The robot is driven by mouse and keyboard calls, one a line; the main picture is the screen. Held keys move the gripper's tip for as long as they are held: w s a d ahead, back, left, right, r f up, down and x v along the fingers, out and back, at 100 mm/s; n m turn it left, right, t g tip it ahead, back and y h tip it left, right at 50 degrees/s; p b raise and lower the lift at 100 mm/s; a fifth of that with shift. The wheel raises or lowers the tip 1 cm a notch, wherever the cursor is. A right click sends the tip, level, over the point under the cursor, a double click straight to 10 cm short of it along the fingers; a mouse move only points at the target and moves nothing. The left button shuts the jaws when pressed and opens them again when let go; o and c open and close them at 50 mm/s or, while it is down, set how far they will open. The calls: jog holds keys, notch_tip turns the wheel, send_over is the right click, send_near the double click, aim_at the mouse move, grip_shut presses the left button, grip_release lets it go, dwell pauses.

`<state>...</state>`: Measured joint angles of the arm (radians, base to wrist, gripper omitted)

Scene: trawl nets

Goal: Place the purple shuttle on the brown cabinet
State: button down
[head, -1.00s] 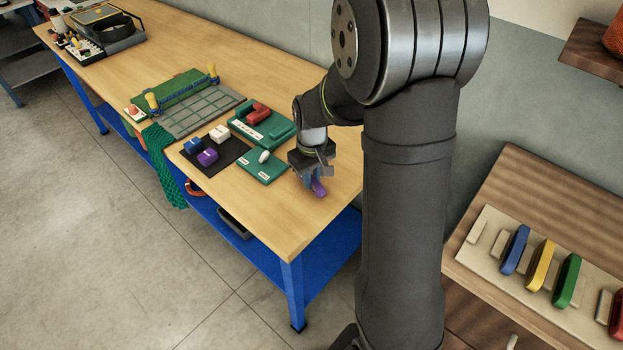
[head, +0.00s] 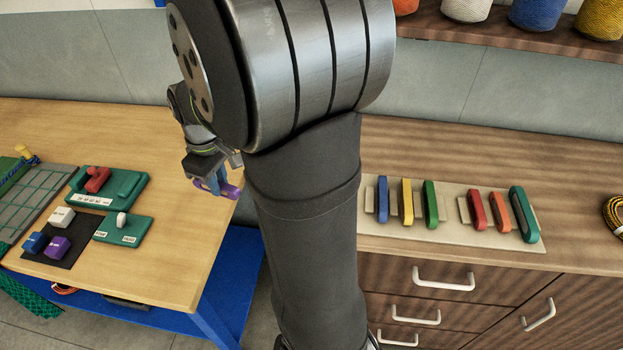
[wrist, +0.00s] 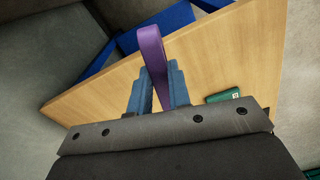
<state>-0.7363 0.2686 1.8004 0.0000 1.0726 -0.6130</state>
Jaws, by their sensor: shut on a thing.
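My gripper (head: 214,184) is shut on the purple shuttle (head: 230,190) near the right end of the wooden table. In the wrist view, the shuttle (wrist: 151,48) stands between the blue fingers of my gripper (wrist: 156,88) and sticks out past their tips. The table top shows beneath it, and the shuttle appears held above it. The brown cabinet (head: 440,160) stands to the right, beyond my arm, with drawers in its front. Its top bears a beige rack (head: 385,228) with blue, yellow, green, red, orange and teal shuttles standing in it.
The wooden table (head: 160,275) holds a green tray with a red piece (head: 130,190), a smaller green tray (head: 108,232), and a dark mat with blocks. A shelf (head: 480,35) with twine spools hangs above the cabinet. A coil (head: 614,214) lies at its right. The cabinet top behind the rack is bare.

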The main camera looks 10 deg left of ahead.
jog(key=w+d+r+m, duration=0.1)
jog(key=w+d+m, duration=0.25)
jog(key=d, duration=0.65)
jog(key=w+d+r+m, duration=0.15)
jog(key=w+d, duration=0.25)
jog(key=d, duration=0.7)
jog(key=w+d+m, duration=0.3)
jog(key=d, duration=0.7)
jog(key=s+d+r+m, duration=0.1)
jog(key=s+d+m, duration=0.45)
jog(key=d, duration=0.85)
jog(key=s+d+r+m, duration=0.2)
jog(key=s+d, duration=0.6)
jog(key=d, duration=0.6)
send_over(452, 215)
notch_tip(452, 215, down, 8)
jog(key=shift+w+r, duration=0.15)
jog(key=shift+r, duration=0.1)
jog(key=shift+f, duration=2)
jog(key=shift+f, duration=0.2)
jog(key=c, duration=1.4)
grip_release()
jog(key=shift+f, duration=0.15)
jog(key=shift+o, duration=0.2)
